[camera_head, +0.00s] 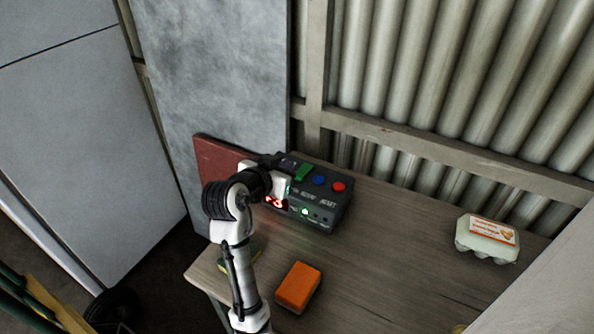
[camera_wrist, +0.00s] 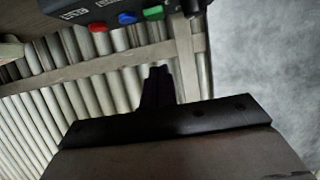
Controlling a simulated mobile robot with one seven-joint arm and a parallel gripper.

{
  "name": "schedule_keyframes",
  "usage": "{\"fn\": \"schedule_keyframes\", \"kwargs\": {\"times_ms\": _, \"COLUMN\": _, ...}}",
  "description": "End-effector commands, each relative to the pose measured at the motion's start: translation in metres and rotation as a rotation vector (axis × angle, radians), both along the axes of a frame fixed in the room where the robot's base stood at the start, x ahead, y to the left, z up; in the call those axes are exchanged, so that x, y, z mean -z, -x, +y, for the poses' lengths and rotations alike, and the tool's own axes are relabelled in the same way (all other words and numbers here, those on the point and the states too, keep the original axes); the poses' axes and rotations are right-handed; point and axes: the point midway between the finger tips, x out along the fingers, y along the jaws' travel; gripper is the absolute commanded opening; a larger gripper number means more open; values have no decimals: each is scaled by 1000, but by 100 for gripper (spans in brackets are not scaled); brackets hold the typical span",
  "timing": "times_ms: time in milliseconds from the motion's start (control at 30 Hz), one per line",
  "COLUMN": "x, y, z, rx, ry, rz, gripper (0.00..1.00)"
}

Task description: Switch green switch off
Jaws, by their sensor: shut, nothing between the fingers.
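The green switch (camera_head: 303,172) sits on top of a dark grey control box (camera_head: 335,211) on the table. Beside it are a blue button (camera_head: 319,180) and a red button (camera_head: 338,187). In the wrist view the box appears upside down at the top edge, with the green switch (camera_wrist: 153,13), blue button (camera_wrist: 127,18) and red button (camera_wrist: 98,27). My gripper (camera_wrist: 160,74) is shut and empty, its fingers pointing towards the box and apart from the green switch in that picture. In the head view my arm's end is at the box's left side and hides part of it; the fingertips are unclear.
An orange block (camera_head: 298,287) lies on the wooden table (camera_head: 385,265) in front of the box. An egg carton (camera_head: 487,238) stands at the right. A dark red panel (camera_head: 216,163) is behind my arm. Corrugated wall (camera_head: 400,60) closes the back. The table between box and carton is clear.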

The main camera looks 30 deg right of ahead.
Motion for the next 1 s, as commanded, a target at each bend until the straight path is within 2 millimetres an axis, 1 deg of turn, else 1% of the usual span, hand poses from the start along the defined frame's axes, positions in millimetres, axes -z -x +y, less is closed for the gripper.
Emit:
{"fn": "schedule_keyframes", "kwargs": {"times_ms": 33, "x": 2, "y": -5, "z": -10, "rx": 4, "ry": -2, "rz": 5, "gripper": 0}}
{"fn": "schedule_keyframes", "kwargs": {"times_ms": 100, "x": 7, "y": -11, "z": -22, "rx": 3, "ry": -1, "rz": 4, "gripper": 0}}
{"fn": "schedule_keyframes", "kwargs": {"times_ms": 333, "x": 26, "y": -35, "z": -61, "rx": 1, "ry": -2, "rz": 3, "gripper": 0}}
{"fn": "schedule_keyframes", "kwargs": {"times_ms": 400, "x": 39, "y": -33, "z": -57, "rx": -1, "ry": -2, "rz": 6, "gripper": 0}}
{"fn": "schedule_keyframes", "kwargs": {"times_ms": 500, "x": 51, "y": -32, "z": -56, "rx": 0, "ry": -2, "rz": 4, "gripper": 0}}
{"fn": "schedule_keyframes", "kwargs": {"times_ms": 633, "x": 62, "y": -32, "z": -54, "rx": 0, "ry": -1, "rz": 2, "gripper": 0}}
{"fn": "schedule_keyframes", "kwargs": {"times_ms": 767, "x": 67, "y": -32, "z": -53, "rx": -2, "ry": 0, "rz": 0, "gripper": 0}}
{"fn": "schedule_keyframes", "kwargs": {"times_ms": 1000, "x": 67, "y": -32, "z": -53, "rx": -1, "ry": 1, "rz": -1, "gripper": 0}}
